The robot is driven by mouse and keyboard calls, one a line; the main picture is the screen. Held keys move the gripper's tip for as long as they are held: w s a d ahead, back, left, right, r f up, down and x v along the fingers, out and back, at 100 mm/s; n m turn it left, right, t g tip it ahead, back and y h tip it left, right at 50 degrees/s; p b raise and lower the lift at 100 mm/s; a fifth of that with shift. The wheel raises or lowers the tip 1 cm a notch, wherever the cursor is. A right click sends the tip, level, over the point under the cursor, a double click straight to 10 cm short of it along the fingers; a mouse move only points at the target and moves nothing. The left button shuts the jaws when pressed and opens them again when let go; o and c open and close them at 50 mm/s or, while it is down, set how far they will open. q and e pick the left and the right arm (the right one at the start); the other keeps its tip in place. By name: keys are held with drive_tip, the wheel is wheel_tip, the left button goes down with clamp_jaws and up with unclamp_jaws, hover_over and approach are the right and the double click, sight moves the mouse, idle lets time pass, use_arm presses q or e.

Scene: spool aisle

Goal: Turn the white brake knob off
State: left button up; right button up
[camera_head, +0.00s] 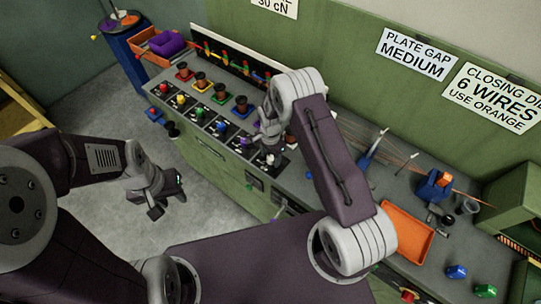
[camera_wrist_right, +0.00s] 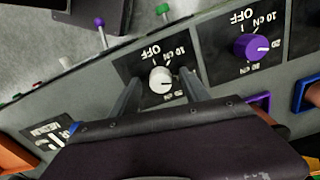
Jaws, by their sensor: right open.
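The white brake knob (camera_wrist_right: 160,80) sits on a black dial plate marked OFF and 10 cN in the right wrist view. Its dark mark seems to point right in that picture, away from OFF. My right gripper (camera_wrist_right: 160,86) is open, with one finger on each side of the knob; I cannot tell whether they touch it. In the head view the white knob (camera_head: 270,159) shows just below my right gripper (camera_head: 268,145). My left gripper (camera_head: 168,204) looks open and empty, over the floor in front of the bench.
A purple knob (camera_wrist_right: 252,46) is beside the white one, and more coloured knobs line the bench. Spools (camera_head: 240,104) stand behind them. An orange tray (camera_head: 408,232) lies farther right on the bench. Small green (camera_wrist_right: 163,10) and purple (camera_wrist_right: 99,22) levers stick out from the bench front.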

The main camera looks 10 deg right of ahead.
drive_tip(key=shift+w, duration=0.1)
drive_tip(key=c, duration=0.3)
clamp_jaws()
